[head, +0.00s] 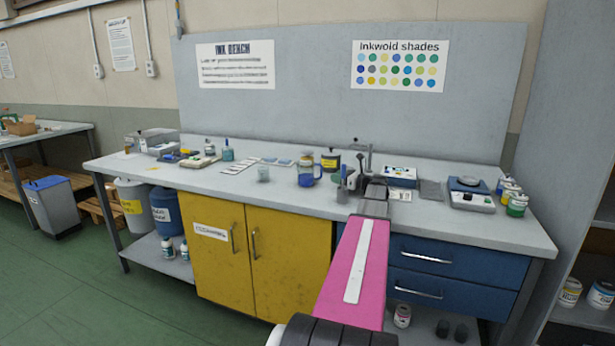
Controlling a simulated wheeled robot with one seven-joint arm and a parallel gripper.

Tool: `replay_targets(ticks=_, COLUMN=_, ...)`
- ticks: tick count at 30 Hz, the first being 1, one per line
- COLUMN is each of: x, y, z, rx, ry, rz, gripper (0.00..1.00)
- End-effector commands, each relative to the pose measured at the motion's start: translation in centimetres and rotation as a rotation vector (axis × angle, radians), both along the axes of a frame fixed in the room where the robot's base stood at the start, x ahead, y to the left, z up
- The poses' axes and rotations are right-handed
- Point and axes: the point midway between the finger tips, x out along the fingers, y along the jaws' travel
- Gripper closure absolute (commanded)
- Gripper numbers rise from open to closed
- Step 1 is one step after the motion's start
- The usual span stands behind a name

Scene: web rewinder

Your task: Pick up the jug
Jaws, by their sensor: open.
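The jug (306,173) is a small clear vessel with blue in it and a handle on its right side. It stands upright on the grey bench top, a little left of the middle of the bench. My gripper (374,184) is at the far end of my pink arm, over the bench to the right of the jug. It is open and apart from the jug. Its fingertips are small and hard to make out against the bench items.
A cup of tools (343,190) stands between jug and gripper. A scale (470,192) and paint jars (517,205) are at right. Bench front left is clear.

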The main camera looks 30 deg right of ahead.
Motion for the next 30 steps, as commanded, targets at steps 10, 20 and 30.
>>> replay_targets(ticks=10, x=2.7, y=1.5, z=0.0, rx=0.0, ry=0.0, rz=0.002, gripper=0.59)
replay_targets(ticks=20, x=5.7, y=3.3, z=0.0, rx=0.0, ry=0.0, rz=0.0, gripper=0.59)
replay_targets(ticks=30, x=5.6, y=3.3, z=0.1, rx=0.0, ry=0.0, rz=0.0, gripper=1.0)
